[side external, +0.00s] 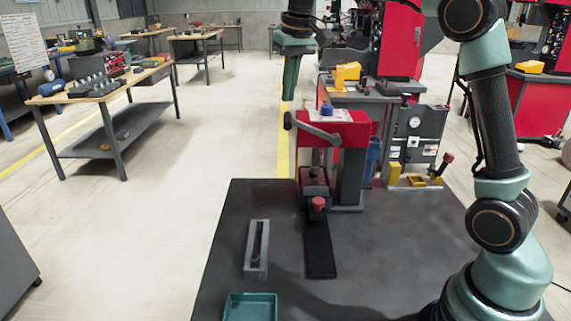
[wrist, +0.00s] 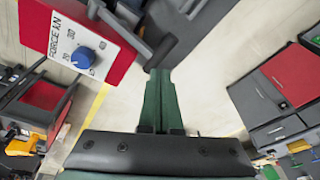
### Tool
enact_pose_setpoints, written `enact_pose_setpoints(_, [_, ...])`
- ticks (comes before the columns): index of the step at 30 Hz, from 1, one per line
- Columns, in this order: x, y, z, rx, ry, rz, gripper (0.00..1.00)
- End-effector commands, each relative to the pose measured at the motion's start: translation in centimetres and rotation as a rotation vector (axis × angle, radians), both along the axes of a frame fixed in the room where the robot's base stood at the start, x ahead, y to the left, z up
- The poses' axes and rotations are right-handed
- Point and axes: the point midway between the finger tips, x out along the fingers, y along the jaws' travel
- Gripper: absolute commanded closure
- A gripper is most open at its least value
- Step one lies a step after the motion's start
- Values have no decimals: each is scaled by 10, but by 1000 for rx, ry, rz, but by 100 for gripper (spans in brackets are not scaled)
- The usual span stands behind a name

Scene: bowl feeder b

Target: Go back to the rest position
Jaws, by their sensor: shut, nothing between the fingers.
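My gripper (side external: 289,92) hangs in the air at the top middle of the side external view, fingers pointing down. It is above and left of the red press (side external: 340,131) and touches nothing that I can see. In the wrist view its green fingers (wrist: 158,78) lie together, shut and empty. My arm rises from the right side of the dark table (side external: 370,245) and passes out of the top of the side view.
The press has a blue knob (wrist: 83,58), a "FORCE kN" panel and a grey lever (side external: 312,128). A grey slotted block (side external: 248,262) and a teal tray (side external: 250,308) are at the table's left front. Yellow parts (side external: 415,181) sit at back right. Open floor lies left.

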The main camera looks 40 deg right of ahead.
Motion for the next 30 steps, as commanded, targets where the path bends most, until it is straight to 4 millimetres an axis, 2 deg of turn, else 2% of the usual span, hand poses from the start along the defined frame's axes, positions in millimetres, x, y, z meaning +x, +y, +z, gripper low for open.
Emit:
enact_pose_setpoints(11, [0, 0, 0, 0, 0, 0, 100])
enact_pose_setpoints(16, [-12, 5, 3, -4, -18, 16, 100])
enact_pose_setpoints(23, [-63, 22, 5, -19, -94, 80, 100])
enact_pose_setpoints(30, [-124, 38, -18, -39, -179, 153, 100])
